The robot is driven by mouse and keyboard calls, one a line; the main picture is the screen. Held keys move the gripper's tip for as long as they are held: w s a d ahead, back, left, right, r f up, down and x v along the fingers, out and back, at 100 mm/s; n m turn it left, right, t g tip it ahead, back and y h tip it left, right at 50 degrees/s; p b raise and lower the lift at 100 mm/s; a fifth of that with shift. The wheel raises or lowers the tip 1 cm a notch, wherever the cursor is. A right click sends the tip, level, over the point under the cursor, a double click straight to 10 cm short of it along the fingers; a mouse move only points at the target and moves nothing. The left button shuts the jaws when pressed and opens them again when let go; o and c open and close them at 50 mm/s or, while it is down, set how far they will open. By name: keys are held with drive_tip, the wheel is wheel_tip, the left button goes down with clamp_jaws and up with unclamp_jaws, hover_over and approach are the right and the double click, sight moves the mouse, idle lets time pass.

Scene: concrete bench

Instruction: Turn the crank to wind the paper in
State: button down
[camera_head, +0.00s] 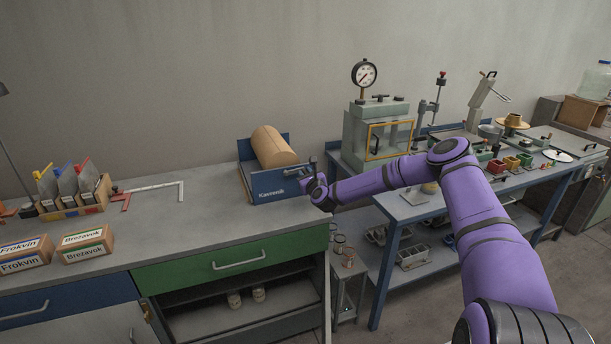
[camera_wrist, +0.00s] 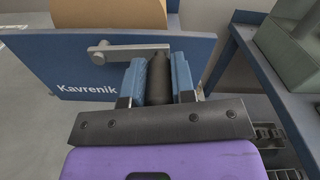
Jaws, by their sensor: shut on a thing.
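A brown paper roll (camera_head: 272,147) lies in a blue holder (camera_head: 277,188) marked "Kavrenik" at the right end of the concrete bench. In the wrist view the roll (camera_wrist: 108,13) shows at the top, behind the blue side plate (camera_wrist: 68,73). A grey crank arm (camera_wrist: 125,50) is fixed to this plate and points right. Its dark handle (camera_wrist: 158,80) sits between the two blue fingers of my gripper (camera_wrist: 160,82), which are shut on it. In the head view my gripper (camera_head: 315,187) is at the holder's right front; the crank is mostly hidden there.
The bench top (camera_head: 150,225) left of the holder is mostly clear. Labelled boxes (camera_head: 85,243) and a file rack (camera_head: 75,194) stand at its left. A blue table (camera_head: 400,212) with a gauge-topped chamber (camera_head: 375,135) stands close on the right.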

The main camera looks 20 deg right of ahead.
drive_tip(key=c, duration=0.9)
unclamp_jaws()
drive_tip(key=shift+c, duration=0.2)
drive_tip(key=s, duration=1.1)
drive_tip(key=shift+w+d, duration=0.1)
